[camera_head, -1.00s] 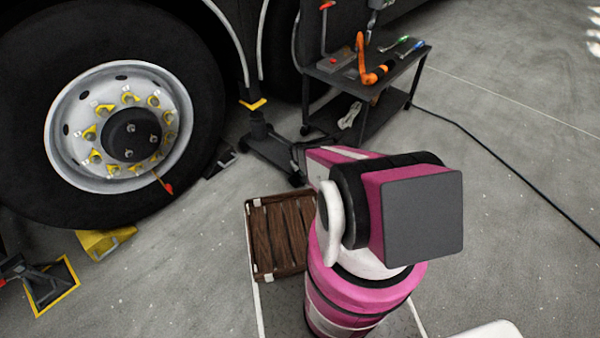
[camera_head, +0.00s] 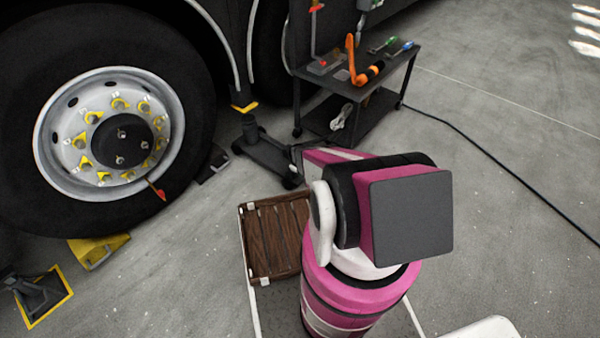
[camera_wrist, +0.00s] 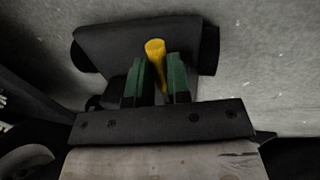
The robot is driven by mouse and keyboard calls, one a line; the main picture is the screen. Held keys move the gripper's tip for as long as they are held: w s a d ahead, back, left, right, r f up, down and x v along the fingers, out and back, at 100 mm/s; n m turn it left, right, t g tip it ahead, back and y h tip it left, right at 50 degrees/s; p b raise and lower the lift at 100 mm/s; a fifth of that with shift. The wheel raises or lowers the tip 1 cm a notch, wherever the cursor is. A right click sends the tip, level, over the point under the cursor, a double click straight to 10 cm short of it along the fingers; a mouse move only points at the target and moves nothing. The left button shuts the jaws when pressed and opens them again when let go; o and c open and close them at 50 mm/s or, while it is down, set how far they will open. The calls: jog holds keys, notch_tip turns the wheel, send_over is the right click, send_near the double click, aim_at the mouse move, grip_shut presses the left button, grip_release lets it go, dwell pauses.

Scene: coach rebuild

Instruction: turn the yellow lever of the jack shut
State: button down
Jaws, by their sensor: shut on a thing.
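The black jack (camera_head: 262,150) stands on the floor beside the large wheel, with its post near the wheel and its body running toward my arm. In the wrist view its dark body (camera_wrist: 100,45) lies beyond my gripper. The yellow lever (camera_wrist: 155,52) sticks up between the two green fingers of my gripper (camera_wrist: 159,75), which are shut on it. The lever's lower end is hidden between the fingers. In the head view my arm hides the gripper and the lever.
A black tool cart (camera_head: 310,75) with an orange tool (camera_head: 352,62) stands behind the jack. A brown slatted crate (camera_head: 275,240) is on the floor in front. A yellow chock (camera_head: 98,248) sits by the wheel (camera_head: 190,100). A black cable crosses the floor at right.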

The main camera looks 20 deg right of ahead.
jog(key=c, duration=1.1)
grip_release()
jog(key=r, duration=0.3)
jog(key=s+a+r, duration=0.1)
jog(key=r, duration=0.6)
jog(key=shift+s+a+r, duration=0.15)
jog(key=shift+a+r, duration=0.15)
jog(key=shift+a, duration=0.05)
jog(key=s+a+r+m, duration=0.2)
jog(key=s+r, duration=0.4)
jog(key=r, duration=0.5)
jog(key=s+a+r+m+g+y, duration=0.1)
jog(key=s+a+r+m, duration=0.1)
jog(key=s+r, duration=0.4)
jog(key=s+a+r+m, duration=0.2)
jog(key=s+r, duration=0.4)
jog(key=r, duration=0.9)
jog(key=shift+s+r+m+y, duration=0.35)
jog(key=shift+m+y, duration=0.05)
jog(key=shift+m, duration=0.3)
